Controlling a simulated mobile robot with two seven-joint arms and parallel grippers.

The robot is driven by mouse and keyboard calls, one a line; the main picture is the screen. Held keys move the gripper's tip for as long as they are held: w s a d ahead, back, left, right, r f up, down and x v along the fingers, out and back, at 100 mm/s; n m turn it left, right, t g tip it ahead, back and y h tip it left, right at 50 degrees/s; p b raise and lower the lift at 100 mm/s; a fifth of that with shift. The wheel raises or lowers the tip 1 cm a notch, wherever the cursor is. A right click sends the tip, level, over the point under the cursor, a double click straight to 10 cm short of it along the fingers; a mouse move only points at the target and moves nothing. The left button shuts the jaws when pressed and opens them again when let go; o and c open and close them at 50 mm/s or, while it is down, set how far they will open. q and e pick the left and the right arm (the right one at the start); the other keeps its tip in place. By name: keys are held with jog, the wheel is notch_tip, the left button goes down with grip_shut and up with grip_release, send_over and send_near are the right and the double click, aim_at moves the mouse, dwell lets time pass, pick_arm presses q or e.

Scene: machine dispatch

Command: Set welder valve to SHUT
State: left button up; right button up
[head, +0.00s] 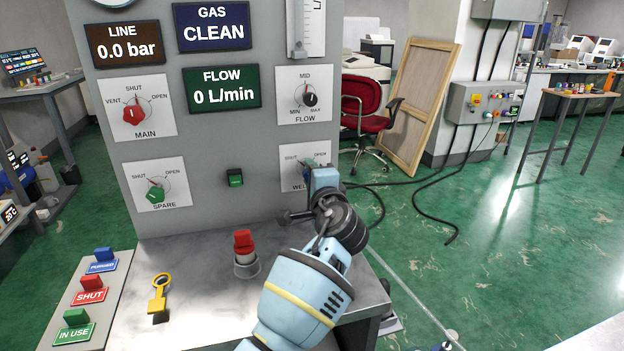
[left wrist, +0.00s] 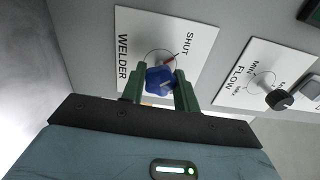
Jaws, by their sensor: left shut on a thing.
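The welder valve is a blue knob (left wrist: 158,82) on a white plate (left wrist: 190,32) marked WELDER and SHUT. My left gripper (head: 320,178) is shut on this knob, with one green finger on each side of it in the left wrist view (left wrist: 159,73). A thin red mark shows beside the knob on the side of the word SHUT; I cannot tell the knob's exact pointing. In the head view the gripper hides most of the knob and part of the welder plate (head: 291,176). My right gripper is not in view.
The grey panel also bears a red MAIN knob (head: 133,114), a black FLOW knob (head: 310,99) and a green SPARE knob (head: 155,194). Displays read CLEAN, 0.0 bar and 0 L/min. A red button (head: 244,240) and yellow key-like piece (head: 158,293) are on the ledge.

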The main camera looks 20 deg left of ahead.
pick_arm(q)
jog(key=shift+n, duration=0.3)
dwell(0.4)
jog(key=o, duration=1)
jog(key=shift+c, duration=0.2)
jog(key=shift+s+d, duration=0.1)
jog(key=v, duration=0.7)
jog(key=shift+s+d, duration=0.15)
jog(key=shift+s, duration=0.15)
jog(key=shift+r, duration=0.1)
